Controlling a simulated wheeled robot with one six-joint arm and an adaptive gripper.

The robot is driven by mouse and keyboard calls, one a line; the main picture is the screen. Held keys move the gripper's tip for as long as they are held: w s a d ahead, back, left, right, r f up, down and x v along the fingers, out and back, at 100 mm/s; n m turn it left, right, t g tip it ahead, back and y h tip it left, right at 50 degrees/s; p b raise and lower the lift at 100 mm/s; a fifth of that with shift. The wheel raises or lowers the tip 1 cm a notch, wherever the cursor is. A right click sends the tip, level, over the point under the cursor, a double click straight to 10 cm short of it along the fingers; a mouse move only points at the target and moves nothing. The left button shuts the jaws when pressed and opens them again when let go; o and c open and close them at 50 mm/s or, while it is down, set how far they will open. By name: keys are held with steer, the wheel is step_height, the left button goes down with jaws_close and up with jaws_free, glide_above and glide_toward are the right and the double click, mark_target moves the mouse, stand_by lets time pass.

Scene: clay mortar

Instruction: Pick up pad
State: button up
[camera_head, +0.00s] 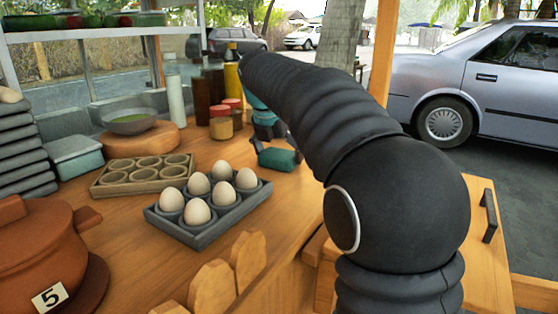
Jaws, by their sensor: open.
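A small teal block with dark edges (278,158), which looks like the pad, sits on the wooden counter (270,190) right of the egg tray. My gripper (266,134) is open, behind and just above the block, in front of the bottles. My black arm hides part of the gripper. I cannot tell whether a fingertip touches the block. Nothing shows held between the jaws.
A grey tray of eggs (186,238) and a wooden cup tray (125,188) lie to the left. Red-lidded jars (221,124) and bottles stand at the back. A clay pot (35,250) is at front left. Wooden slats (248,258) line the near edge.

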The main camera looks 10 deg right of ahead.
mark_target(282, 150)
steer(key=shift+c, duration=0.3)
steer(key=c, duration=0.6)
steer(key=shift+c, duration=0.2)
steer(key=shift+r, duration=0.15)
steer(key=shift+r, duration=0.2)
step_height(282, 150, up, 4)
steer(key=shift+f+p, duration=0.2)
steer(key=shift+p, duration=0.4)
steer(key=s+d+r, duration=0.2)
steer(key=d, duration=0.1)
steer(key=s+d+r, duration=0.2)
steer(key=d, duration=0.1)
steer(key=s+d+r, duration=0.2)
steer(key=d, duration=0.2)
steer(key=shift+r, duration=0.4)
